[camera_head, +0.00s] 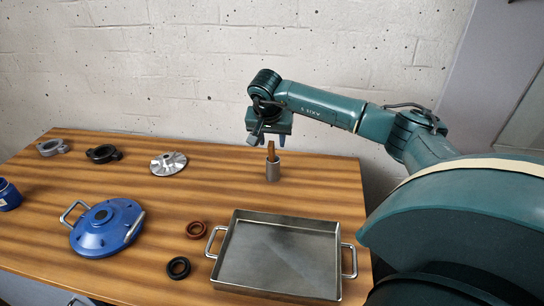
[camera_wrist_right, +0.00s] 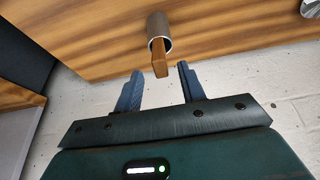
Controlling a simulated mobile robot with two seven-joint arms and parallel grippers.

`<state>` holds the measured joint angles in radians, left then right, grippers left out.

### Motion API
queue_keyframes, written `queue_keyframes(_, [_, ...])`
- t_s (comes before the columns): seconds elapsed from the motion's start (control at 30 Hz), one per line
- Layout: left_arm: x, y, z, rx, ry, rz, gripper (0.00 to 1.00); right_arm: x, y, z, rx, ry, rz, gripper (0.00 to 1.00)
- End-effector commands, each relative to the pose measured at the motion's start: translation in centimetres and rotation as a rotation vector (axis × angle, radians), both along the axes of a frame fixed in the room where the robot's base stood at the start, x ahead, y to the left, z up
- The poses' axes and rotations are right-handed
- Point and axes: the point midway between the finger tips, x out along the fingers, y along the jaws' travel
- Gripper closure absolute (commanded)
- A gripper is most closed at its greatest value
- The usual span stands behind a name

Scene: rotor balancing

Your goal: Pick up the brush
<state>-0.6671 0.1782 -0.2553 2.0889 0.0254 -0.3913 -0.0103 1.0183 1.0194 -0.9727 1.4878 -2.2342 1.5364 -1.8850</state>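The brush (camera_head: 271,150) stands upright in a small grey metal cup (camera_head: 273,172) near the back right of the wooden table. Only its brown wooden handle shows above the rim; the rest is hidden in the cup. In the right wrist view the handle (camera_wrist_right: 160,62) sticks out of the cup (camera_wrist_right: 158,27) toward my gripper. My right gripper (camera_head: 268,141) is over the cup, open, with blue fingers. In the wrist view the handle's end appears between the two fingertips (camera_wrist_right: 160,68); I cannot tell whether they touch it. My left gripper is not in view.
A metal tray (camera_head: 232,251) with side handles stands front right. Brown (camera_head: 196,230) and black (camera_head: 178,267) rings lie left of it. A blue round housing (camera_head: 104,228), a silver impeller (camera_head: 168,163) and two clamps (camera_head: 50,147) (camera_head: 103,154) are farther left. A wall is behind the table.

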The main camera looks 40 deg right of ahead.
Motion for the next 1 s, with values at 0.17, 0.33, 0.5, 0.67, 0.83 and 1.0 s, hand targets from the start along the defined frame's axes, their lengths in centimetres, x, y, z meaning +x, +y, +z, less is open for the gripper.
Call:
queue_keyframes(0.17, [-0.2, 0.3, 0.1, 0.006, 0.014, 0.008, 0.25, 0.8, -0.6, -2.6, 0.002, 0.004, -0.002, 0.6])
queue_keyframes(0.33, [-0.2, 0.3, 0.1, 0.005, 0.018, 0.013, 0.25, 1.1, -1.1, -4.1, 0.001, 0.002, 0.0, 0.6])
queue_keyframes(0.5, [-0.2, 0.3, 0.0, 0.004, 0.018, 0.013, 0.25, 1.2, -1.2, -4.2, 0.001, 0.001, 0.0, 0.6])
queue_keyframes(0.67, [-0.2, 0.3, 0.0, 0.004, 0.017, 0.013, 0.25, 1.2, -1.2, -4.2, 0.001, 0.001, 0.0, 0.68])
queue_keyframes(0.83, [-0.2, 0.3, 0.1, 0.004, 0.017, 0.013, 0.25, 1.2, -1.2, -4.1, 0.001, 0.001, 0.0, 0.82])
queue_keyframes(1.0, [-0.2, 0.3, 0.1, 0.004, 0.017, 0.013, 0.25, 1.2, -1.2, -4.1, 0.001, 0.001, 0.0, 0.96])
